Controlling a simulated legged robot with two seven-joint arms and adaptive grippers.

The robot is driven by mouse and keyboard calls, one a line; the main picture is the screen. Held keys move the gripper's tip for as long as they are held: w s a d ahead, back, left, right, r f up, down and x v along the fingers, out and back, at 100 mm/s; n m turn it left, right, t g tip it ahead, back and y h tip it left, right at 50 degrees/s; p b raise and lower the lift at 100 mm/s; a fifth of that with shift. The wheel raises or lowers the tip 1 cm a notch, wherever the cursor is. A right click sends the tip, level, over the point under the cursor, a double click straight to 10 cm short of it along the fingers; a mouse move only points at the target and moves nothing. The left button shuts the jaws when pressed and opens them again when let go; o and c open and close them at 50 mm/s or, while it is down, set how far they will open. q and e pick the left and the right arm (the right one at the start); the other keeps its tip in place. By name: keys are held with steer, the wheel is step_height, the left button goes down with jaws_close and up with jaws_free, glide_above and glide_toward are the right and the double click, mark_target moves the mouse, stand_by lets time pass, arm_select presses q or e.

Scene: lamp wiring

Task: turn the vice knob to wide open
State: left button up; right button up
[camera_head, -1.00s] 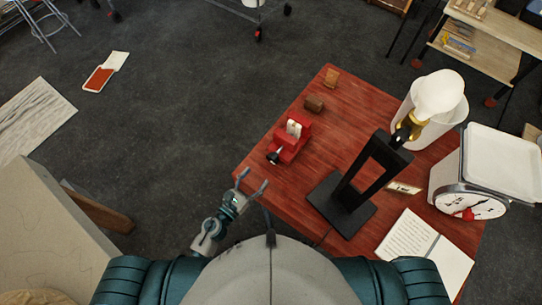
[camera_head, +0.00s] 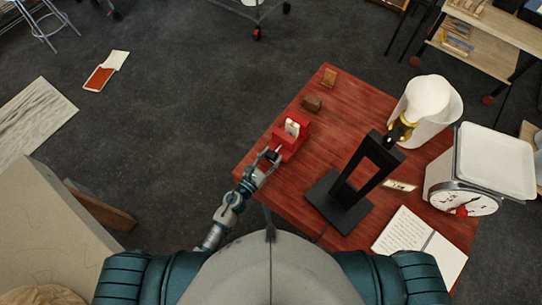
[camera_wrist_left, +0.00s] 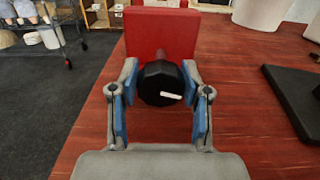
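The red vice (camera_head: 290,138) sits near the left edge of the red wooden table, with a small pale piece (camera_head: 292,127) at its jaws. Its black knob (camera_wrist_left: 161,83) faces me in the left wrist view and carries a white mark, which lies nearly level and tilts slightly. My left gripper (camera_head: 268,162) is at the knob. My right gripper is not in view.
Dark floor lies left of the table.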

arm_select(q)
steer(key=c, duration=0.5)
steer(key=shift+o, duration=0.2)
steer(key=shift+n, duration=0.3)
steer(key=n, duration=0.4)
steer(key=shift+w+r+n+p, duration=0.1)
steer(key=shift+n+p, duration=0.2)
steer(key=shift+p, duration=0.05)
steer(key=n, duration=0.4)
steer(key=shift+a+n+p, duration=0.1)
steer(key=shift+n+p, duration=0.2)
steer(key=shift+p, duration=0.05)
steer(key=n+p, duration=0.1)
steer(key=n, duration=0.5)
steer(key=shift+a+p, duration=0.1)
steer(key=shift+p, duration=0.2)
steer(key=shift+f+n+p, duration=0.15)
steer(key=shift+n+p, duration=0.1)
steer(key=shift+n, duration=0.65)
steer(key=shift+f+n+p, duration=0.15)
steer(key=shift+n+p, duration=0.05)
steer(key=shift+n, duration=0.7)
steer(key=shift+f, duration=0.1)
steer(key=o, duration=1.1)
